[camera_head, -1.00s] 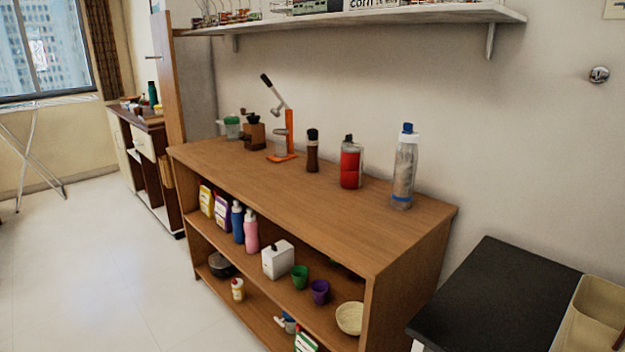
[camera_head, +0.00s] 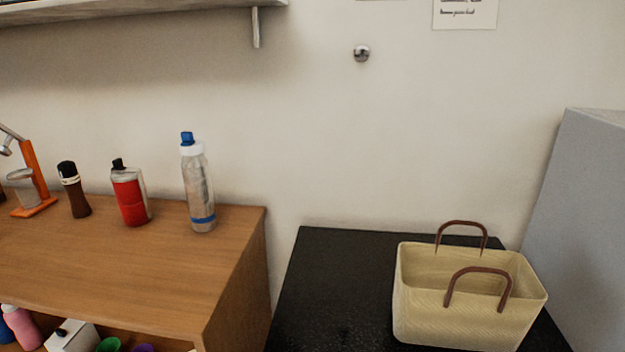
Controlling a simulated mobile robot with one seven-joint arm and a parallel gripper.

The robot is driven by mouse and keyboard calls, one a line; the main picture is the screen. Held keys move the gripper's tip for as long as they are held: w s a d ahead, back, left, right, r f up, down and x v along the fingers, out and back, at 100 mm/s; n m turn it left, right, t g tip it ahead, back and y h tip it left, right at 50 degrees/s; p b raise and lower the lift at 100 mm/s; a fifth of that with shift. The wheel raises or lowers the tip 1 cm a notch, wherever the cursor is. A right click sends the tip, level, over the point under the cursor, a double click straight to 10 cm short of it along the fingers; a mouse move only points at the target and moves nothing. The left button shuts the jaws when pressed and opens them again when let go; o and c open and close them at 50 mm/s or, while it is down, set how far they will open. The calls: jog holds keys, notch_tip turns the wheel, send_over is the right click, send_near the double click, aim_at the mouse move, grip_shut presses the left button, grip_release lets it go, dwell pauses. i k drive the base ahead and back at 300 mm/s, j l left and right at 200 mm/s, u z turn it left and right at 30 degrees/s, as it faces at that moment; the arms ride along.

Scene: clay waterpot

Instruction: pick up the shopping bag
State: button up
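The shopping bag (camera_head: 455,313) is a cream, woven-looking, open-topped basket. It has two brown arched handles, the rear one (camera_head: 461,224) and the front one (camera_head: 478,270), both standing up. It stands upright on a black-topped surface (camera_head: 325,290) at the lower right. Its inside looks empty as far as it shows. My gripper is not in view.
A wooden shelf unit (camera_head: 150,265) stands to the left, with a clear bottle (camera_head: 198,190), a red bottle (camera_head: 131,197) and a brown bottle (camera_head: 73,192) on top. A grey panel (camera_head: 590,215) rises right of the bag. The black surface left of the bag is clear.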

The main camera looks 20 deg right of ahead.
aim_at(480, 299)
jog(key=i+j+z, duration=0.1)
jog(key=z, duration=0.25)
jog(key=i+j+z, duration=0.1)
jog(key=j+z, duration=0.45)
jog(key=z, duration=0.15)
